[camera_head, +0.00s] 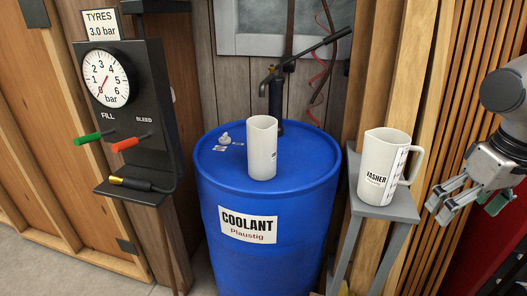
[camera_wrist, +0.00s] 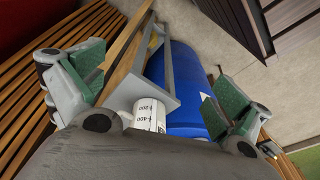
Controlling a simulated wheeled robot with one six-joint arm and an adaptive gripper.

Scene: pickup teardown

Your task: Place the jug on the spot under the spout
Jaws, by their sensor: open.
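A white jug (camera_head: 387,168) with a handle on its right and a label reading "ASHER" stands upright on a small grey stand (camera_head: 383,207). A second white jug (camera_head: 262,150), with no handle visible, stands upright on the blue coolant drum (camera_head: 220,185), in front of a dark hand pump (camera_head: 276,95) with its spout above the drum top. My gripper (camera_head: 443,208) is open and empty, to the right of the labelled jug and apart from it. In the wrist view, a white jug with scale marks (camera_wrist: 149,115) shows between my open fingers (camera_wrist: 155,95), partly hidden by my wrist.
A tyre inflator post (camera_head: 130,120) with a gauge, a green and a red handle and a small shelf stands left of the drum. A small grey fitting (camera_head: 224,140) lies on the drum top. Wooden slats back the stand. A red hose hangs behind the pump.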

